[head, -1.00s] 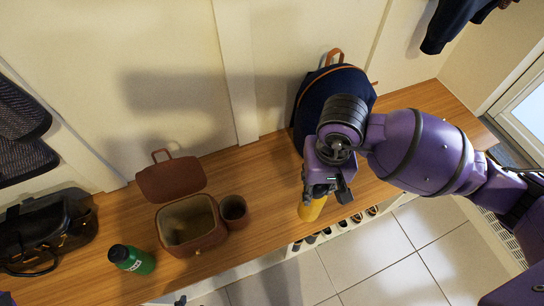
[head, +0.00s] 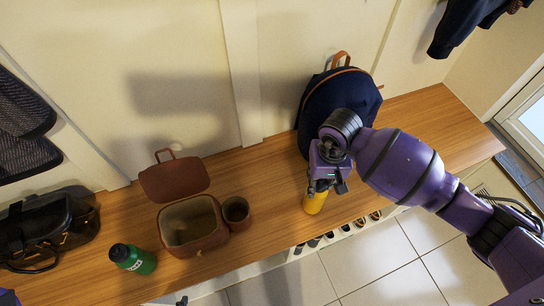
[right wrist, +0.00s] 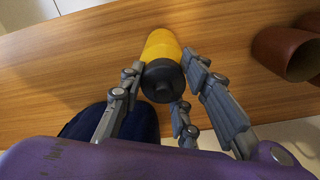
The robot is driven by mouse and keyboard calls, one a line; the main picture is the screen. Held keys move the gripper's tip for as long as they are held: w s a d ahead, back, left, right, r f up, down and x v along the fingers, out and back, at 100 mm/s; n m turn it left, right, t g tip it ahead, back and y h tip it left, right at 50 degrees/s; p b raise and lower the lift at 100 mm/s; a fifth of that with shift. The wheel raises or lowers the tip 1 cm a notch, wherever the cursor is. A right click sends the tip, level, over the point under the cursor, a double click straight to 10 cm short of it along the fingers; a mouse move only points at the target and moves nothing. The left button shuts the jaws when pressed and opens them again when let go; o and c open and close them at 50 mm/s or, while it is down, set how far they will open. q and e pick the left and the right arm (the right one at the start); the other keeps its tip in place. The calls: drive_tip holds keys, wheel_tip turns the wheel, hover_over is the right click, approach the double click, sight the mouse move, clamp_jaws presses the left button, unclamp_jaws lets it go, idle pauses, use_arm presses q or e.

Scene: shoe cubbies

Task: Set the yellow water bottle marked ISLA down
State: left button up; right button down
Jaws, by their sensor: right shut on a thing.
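The yellow water bottle (head: 315,203) is in my right gripper (head: 325,186), over the front part of the wooden bench, in front of the navy backpack. In the right wrist view, the bottle's yellow body (right wrist: 161,45) and black cap (right wrist: 163,82) show between the gripper fingers (right wrist: 163,90), which are shut on it near the cap. The bottle looks about upright. I cannot tell whether its base touches the bench. The ISLA mark is not visible. My left gripper is not in view.
The wooden bench (head: 275,190) has bare wood left of the bottle. The navy backpack (head: 337,95) leans on the wall behind. A brown cup (head: 236,212), an open brown box (head: 190,246), a green bottle (head: 133,259) and a black bag (head: 45,230) stand leftward. Shoes sit below the front edge.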

drive_tip(key=shift+f, duration=0.15)
drive_tip(key=c, duration=1.3)
unclamp_jaws()
wheel_tip(320, 180, up, 12)
drive_tip(key=shift+r+p, duration=0.2)
drive_tip(key=shift+p, duration=0.1)
